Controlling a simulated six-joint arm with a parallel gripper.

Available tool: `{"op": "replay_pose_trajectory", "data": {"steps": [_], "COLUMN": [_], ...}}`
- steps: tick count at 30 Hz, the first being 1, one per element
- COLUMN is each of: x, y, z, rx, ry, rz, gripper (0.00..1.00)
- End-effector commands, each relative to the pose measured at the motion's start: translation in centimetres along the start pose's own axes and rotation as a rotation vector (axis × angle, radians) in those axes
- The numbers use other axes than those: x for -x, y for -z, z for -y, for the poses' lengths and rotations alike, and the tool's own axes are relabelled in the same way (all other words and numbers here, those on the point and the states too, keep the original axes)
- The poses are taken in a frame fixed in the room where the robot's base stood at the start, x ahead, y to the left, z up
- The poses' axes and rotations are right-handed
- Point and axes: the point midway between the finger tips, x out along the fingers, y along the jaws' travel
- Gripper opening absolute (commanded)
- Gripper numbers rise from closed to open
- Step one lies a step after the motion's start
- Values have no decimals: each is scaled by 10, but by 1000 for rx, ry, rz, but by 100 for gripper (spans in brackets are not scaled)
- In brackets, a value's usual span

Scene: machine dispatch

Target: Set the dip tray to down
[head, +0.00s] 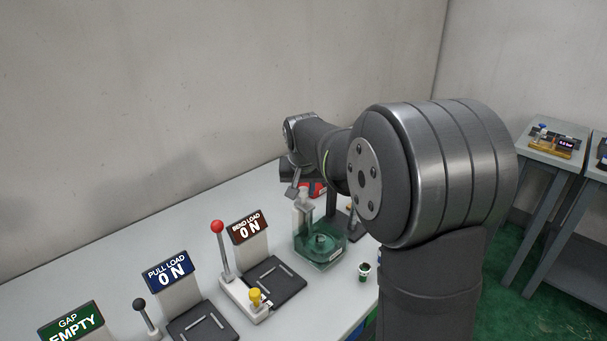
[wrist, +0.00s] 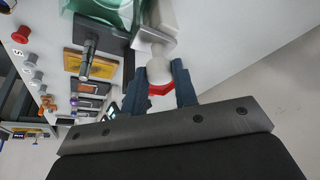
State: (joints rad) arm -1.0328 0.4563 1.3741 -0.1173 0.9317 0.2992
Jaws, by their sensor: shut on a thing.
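The dip tray is a clear green tank (head: 320,246) with a pale upright post (head: 302,214) at its left side. In the wrist view the green tank (wrist: 100,10) shows at the top edge, with the white post (wrist: 161,18) beside it. My gripper (wrist: 158,74) is shut on a pale rounded knob (wrist: 158,70) at the end of the post. A red part (wrist: 160,89) shows just behind the knob, between the fingers.
Left of the tank stands the bend load station with a red-knobbed lever (head: 217,227) and a sign (head: 249,227) reading ON. The pull load sign (head: 168,271) also reads ON. A small green-and-white cup (head: 364,271) stands right of the tank. Side tables (head: 555,150) stand at the far right.

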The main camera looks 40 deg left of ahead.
Motion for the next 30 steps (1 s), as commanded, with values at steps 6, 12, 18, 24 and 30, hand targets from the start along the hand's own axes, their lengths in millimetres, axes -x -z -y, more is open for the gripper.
{"op": "replay_pose_trajectory", "data": {"steps": [6, 12, 18, 24, 30], "x": [-5, -5, -4, 3, 39], "y": [-3, -3, -2, -1, -1], "z": [0, 0, 0, 0, 0], "rx": [0, 0, 0, 0, 0], "ry": [-1, -1, -1, 0, 1], "rz": [4, 6, 3, 0, -2], "gripper": [0, 46, 48, 48, 48]}}
